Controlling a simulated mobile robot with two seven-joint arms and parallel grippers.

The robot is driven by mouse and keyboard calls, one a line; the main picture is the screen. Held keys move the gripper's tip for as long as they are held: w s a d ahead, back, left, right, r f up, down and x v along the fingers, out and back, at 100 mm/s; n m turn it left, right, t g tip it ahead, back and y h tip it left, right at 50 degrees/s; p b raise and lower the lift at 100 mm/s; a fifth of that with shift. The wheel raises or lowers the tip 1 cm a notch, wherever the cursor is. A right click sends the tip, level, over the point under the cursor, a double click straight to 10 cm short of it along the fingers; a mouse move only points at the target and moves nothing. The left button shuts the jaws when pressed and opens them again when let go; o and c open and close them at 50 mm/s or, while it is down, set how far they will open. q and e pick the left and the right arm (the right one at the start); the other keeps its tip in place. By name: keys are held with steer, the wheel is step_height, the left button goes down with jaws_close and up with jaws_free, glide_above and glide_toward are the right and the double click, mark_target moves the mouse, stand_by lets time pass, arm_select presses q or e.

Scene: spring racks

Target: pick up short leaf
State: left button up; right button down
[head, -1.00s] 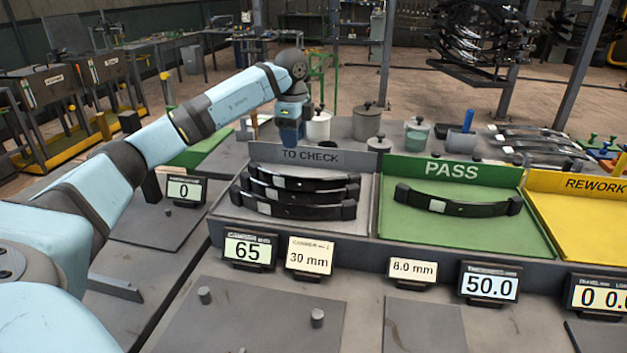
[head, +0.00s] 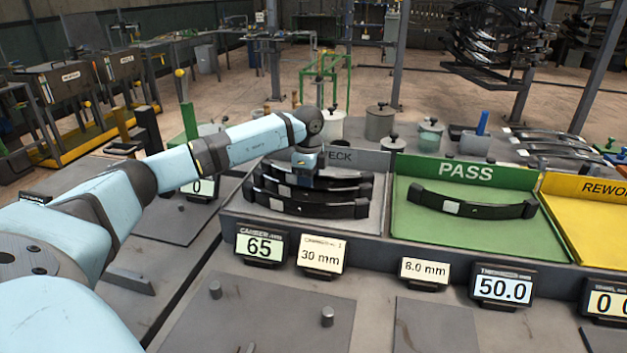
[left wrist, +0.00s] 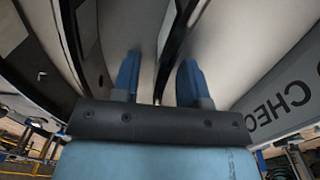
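Several black curved leaves (head: 312,203) lie one behind another in the grey TO CHECK tray (head: 374,192). I cannot tell which one is the short leaf. My left gripper (head: 304,176) is over the back of this group, pointing down, and hides part of the rear leaves. In the left wrist view its two blue fingers (left wrist: 158,80) are apart, with a dark leaf edge (left wrist: 172,45) running between or just beyond them. Contact cannot be told. Another black leaf (head: 470,205) with a pale label lies in the green PASS tray (head: 424,227). My right gripper is not in view.
The yellow REWORK tray (head: 570,222) is at the right. Small displays (head: 261,246) stand along the front of the trays. Pots (head: 380,122) and more leaves (head: 553,143) stand behind. The grey plate (head: 262,315) in front is clear apart from its pegs.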

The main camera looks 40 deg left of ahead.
arm_select(q)
jaws_close()
steer(key=shift+r, duration=0.1)
